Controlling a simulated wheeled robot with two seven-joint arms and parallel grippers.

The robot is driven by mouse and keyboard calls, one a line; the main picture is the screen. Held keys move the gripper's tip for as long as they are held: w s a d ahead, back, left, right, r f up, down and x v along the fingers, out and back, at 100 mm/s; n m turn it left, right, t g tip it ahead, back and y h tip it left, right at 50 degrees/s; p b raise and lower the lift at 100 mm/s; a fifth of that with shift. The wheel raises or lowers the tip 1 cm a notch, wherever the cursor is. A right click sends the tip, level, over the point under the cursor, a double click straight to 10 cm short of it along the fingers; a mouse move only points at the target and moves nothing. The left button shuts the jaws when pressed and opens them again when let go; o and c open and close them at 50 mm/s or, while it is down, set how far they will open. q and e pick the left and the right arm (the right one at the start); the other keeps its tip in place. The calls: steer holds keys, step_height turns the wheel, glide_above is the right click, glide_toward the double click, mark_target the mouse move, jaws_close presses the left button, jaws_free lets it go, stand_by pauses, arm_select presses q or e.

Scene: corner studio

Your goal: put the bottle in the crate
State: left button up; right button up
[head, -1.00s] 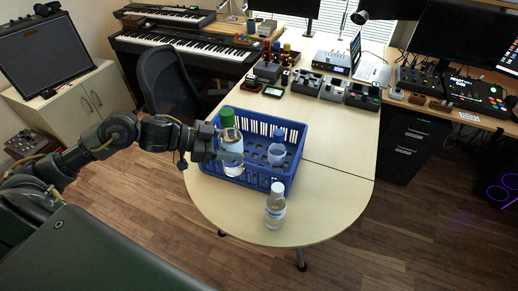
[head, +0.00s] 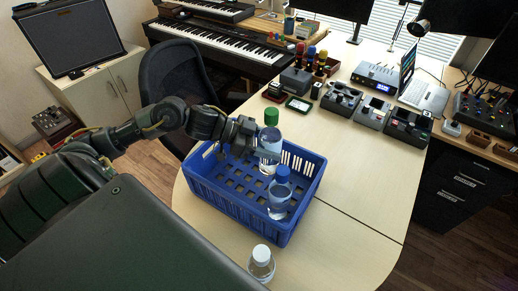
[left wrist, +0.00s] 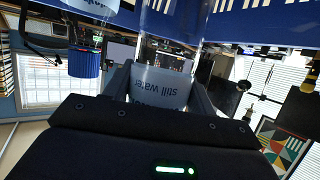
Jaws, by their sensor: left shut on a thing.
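The green-capped clear bottle (head: 270,140) is upright in my left gripper (head: 262,153), over the far part of the blue crate (head: 226,209). The gripper is shut on the bottle's middle. In the left wrist view, its "still water" label (left wrist: 160,86) sits between the two fingers, upside down in the picture. I cannot tell whether the bottle's base touches the crate floor. A blue-capped bottle (head: 280,196) stands inside the crate at the near right. It also shows in the left wrist view (left wrist: 84,62). My right gripper is not in view.
A white-capped bottle (head: 261,266) stands on the wooden table (head: 345,225) in front of the crate. Black devices (head: 340,101), a laptop (head: 425,96) and small boxes fill the table's back. A dark chair (head: 185,85) is behind the crate. The table right of the crate is clear.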

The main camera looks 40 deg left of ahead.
mark_target(269, 168)
arm_select(q)
steer(key=shift+w, duration=0.15)
steer(key=shift+f, duration=0.35)
step_height(269, 168, down, 5)
steer(key=shift+f, duration=2.1)
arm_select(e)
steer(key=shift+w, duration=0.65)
arm_select(q)
steer(key=shift+f, duration=0.15)
steer(key=o, duration=1.4)
steer(key=shift+s, duration=0.2)
